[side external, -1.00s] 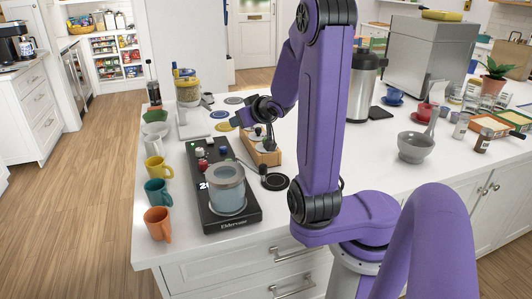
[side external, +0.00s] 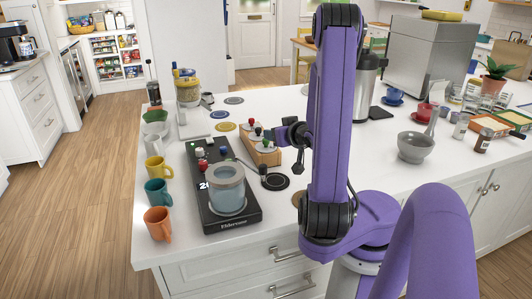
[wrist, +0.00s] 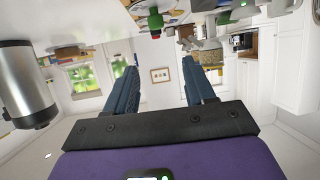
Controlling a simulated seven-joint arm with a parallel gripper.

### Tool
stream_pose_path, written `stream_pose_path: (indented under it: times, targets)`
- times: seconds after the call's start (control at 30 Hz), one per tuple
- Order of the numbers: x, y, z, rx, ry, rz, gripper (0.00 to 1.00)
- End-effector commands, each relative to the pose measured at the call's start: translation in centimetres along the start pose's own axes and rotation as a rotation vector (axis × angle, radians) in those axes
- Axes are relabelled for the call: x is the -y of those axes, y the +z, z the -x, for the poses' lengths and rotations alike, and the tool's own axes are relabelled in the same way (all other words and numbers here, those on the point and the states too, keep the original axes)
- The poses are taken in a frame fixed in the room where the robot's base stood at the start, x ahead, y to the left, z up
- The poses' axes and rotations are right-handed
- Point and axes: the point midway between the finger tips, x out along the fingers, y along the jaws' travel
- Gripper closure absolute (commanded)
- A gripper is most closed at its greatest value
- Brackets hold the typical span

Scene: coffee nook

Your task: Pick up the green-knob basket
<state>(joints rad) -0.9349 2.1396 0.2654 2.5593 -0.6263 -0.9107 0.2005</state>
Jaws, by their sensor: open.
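A wooden stand (side external: 266,158) on the white counter holds several small knobbed pieces. A green knob (side external: 267,134) stands at its near right part, close to my gripper's fingers; a red and a white one are behind it. The basket under the green knob cannot be made out. My gripper (side external: 282,134) is just right of the stand, its fingers pointing left, apart and empty. In the wrist view, which looks upside down, the spread blue fingers (wrist: 160,68) hold nothing. A green knob (wrist: 224,18) and a red knob (wrist: 155,20) show at the top.
A black scale (side external: 233,216) with a glass jar (side external: 226,188) stands left of the stand. Mugs line the left counter edge. A steel urn (side external: 362,90) and a grey mortar (side external: 416,148) are to the right. Flat discs lie behind the stand.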

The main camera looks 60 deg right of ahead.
Motion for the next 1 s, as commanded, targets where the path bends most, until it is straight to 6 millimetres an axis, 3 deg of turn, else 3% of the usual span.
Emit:
stream_pose_path:
  times: [0.1,0.27,0.83,1.0]
  targets:
    - [0.0,1.8,-0.7,0.006,-0.002,-0.003,0.46]
    - [0.0,2.8,-1.2,0.002,0.0,0.0,0.46]
    - [0.0,2.8,-3.7,-0.001,0.001,0.001,0.46]
    - [0.1,2.8,-6.2,-0.001,-0.002,0.003,0.46]
